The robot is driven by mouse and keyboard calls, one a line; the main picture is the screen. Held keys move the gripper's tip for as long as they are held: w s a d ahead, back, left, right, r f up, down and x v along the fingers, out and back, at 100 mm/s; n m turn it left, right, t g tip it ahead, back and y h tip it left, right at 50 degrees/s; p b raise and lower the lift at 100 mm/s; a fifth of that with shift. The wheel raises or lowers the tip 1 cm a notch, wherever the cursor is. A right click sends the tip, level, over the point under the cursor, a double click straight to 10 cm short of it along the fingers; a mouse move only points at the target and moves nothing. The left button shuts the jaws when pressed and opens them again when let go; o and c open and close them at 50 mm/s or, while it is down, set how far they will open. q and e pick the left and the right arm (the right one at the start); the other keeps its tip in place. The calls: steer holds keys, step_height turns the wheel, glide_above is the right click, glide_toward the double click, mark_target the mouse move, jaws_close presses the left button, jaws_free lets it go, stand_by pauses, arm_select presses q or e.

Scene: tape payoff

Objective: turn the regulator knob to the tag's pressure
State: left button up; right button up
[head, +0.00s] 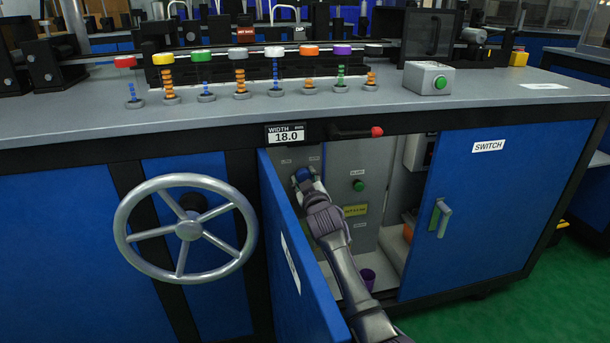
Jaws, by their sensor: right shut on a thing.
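The blue regulator knob (303,174) is inside the open cabinet, on the grey back panel at the left. My right gripper (307,183) reaches in from the lower right and is shut on this knob. The fingers and arm hide part of the knob and the area around it, so its setting cannot be read. A yellow tag (355,211) with dark lettering is on the panel to the right of the gripper; its text is too small to read surely. My left gripper is not in view.
The blue cabinet door (290,250) stands open, close to the left of my arm. A green button (358,185) is on the panel. A large handwheel (187,230) is at left. A red-tipped black handle (356,132) is above the opening.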

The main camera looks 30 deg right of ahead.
steer(key=shift+f+m, duration=0.1)
steer(key=shift+m, duration=0.2)
steer(key=o, duration=1.1)
steer(key=shift+o, duration=0.2)
steer(key=v, duration=1.2)
